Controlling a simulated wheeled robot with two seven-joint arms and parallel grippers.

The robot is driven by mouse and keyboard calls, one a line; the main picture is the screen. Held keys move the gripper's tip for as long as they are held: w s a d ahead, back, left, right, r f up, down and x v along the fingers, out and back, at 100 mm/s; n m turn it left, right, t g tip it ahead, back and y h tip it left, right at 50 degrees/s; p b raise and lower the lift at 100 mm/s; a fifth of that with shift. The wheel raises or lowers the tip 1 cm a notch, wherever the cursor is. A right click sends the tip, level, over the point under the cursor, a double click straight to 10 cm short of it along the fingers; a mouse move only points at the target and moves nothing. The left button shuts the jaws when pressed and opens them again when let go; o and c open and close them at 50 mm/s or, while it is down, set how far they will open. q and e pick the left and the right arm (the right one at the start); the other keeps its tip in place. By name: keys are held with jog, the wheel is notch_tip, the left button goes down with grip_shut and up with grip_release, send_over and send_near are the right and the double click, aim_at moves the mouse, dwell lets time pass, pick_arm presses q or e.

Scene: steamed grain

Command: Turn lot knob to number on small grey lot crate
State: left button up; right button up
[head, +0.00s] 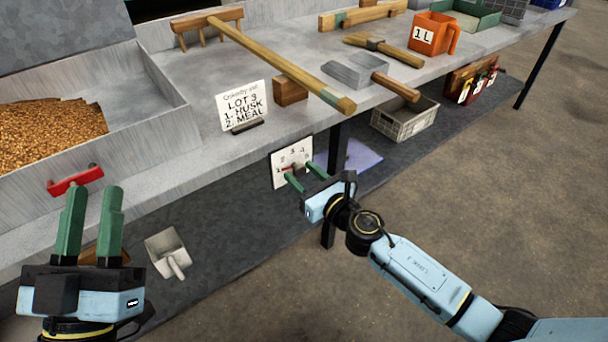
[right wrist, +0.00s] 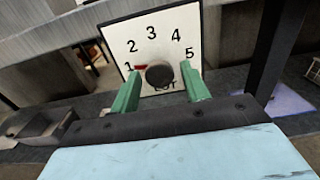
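The white lot dial plate (head: 283,157) hangs below the bench's front edge, numbered 1 to 5. It also shows in the right wrist view (right wrist: 152,33), with the round dark lot knob (right wrist: 159,75) low on it and the red pointer (right wrist: 140,68) towards 1. My right gripper (head: 301,174) is open in front of the plate, its green fingers either side of the knob with gaps. A small light grey crate (head: 402,127) sits under the bench; I can read no number on it. My left gripper (head: 94,190) is open and empty at the lower left.
Left are a grain bin (head: 165,130) and red handle (head: 75,180). A scoop (head: 167,252) lies below. A table leg (head: 337,150) stands close behind my right gripper. Tools and an orange jug (head: 432,34) occupy the benchtop.

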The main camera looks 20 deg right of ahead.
jog(key=c, duration=0.7)
jog(key=shift+c, duration=0.2)
